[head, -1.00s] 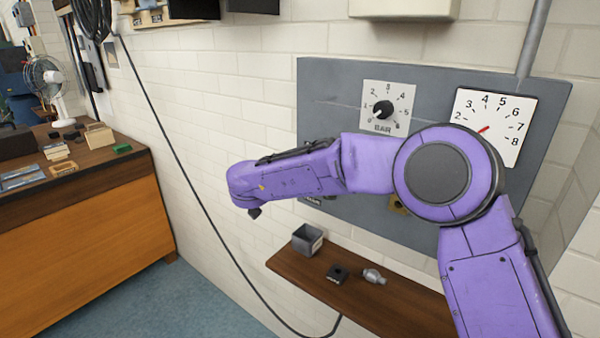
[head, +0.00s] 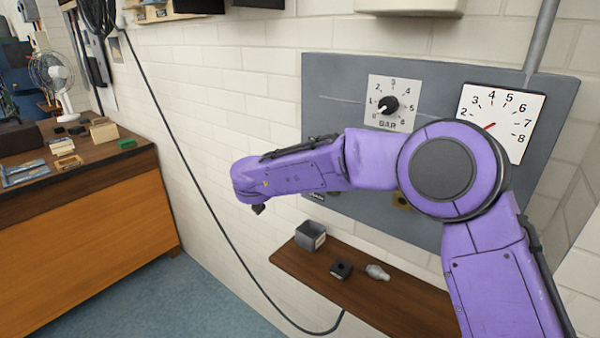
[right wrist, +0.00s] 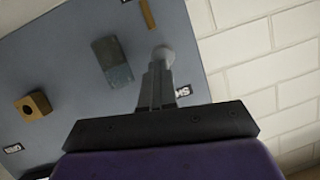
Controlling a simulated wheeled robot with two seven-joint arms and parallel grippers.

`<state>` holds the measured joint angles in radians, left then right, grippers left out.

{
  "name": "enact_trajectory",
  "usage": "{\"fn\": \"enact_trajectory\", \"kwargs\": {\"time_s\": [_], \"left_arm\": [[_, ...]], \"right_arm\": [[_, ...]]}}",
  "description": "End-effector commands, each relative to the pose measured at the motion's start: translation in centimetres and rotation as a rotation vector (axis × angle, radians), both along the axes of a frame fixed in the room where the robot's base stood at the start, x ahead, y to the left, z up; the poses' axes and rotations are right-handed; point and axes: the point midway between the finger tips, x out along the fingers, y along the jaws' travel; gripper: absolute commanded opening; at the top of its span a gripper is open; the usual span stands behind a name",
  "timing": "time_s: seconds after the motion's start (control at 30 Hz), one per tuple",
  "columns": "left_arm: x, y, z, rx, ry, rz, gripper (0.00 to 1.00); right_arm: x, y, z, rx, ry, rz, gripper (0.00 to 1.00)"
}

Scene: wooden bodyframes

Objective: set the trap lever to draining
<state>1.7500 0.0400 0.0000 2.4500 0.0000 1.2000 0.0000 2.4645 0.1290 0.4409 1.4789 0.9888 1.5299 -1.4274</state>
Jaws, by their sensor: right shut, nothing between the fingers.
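The grey wall panel (head: 345,85) carries the fittings, and my right arm covers its lower part in the head view. In the right wrist view, my right gripper (right wrist: 160,68) is shut and empty, close to the panel's edge. A pale round knob (right wrist: 163,52) shows right at its fingertips; I cannot tell whether they touch or whether it is the trap lever's end. A grey-green block (right wrist: 112,62) is left of the fingers. In the head view, only the dark tip of the right gripper (head: 258,209) shows below the purple wrist. My left gripper is out of view.
The panel also holds a BAR dial (head: 388,104), a gauge (head: 500,122) and a brass block with a hole (right wrist: 33,106). A brown shelf (head: 310,275) below bears a grey box (head: 310,236) and small parts. A dark cable hangs along the wall.

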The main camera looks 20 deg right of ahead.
Motion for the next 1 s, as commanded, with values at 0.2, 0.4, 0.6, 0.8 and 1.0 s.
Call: {"fn": "enact_trajectory", "kwargs": {"time_s": [0.2,0.4,0.6,0.8,1.0], "left_arm": [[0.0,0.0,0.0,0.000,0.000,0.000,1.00],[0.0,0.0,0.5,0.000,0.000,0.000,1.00],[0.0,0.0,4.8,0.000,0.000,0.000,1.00],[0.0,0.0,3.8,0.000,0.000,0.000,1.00],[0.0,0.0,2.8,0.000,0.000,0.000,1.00]], "right_arm": [[0.1,-0.2,0.1,-0.002,-0.002,-0.002,0.00],[0.0,-0.2,0.6,-0.002,-0.002,-0.002,0.00],[-0.5,0.2,4.2,-0.003,-0.003,0.002,0.00],[-2.3,2.6,6.0,-0.004,-0.010,0.004,0.00],[-4.4,5.5,8.6,-0.004,-0.007,0.005,0.00]]}}
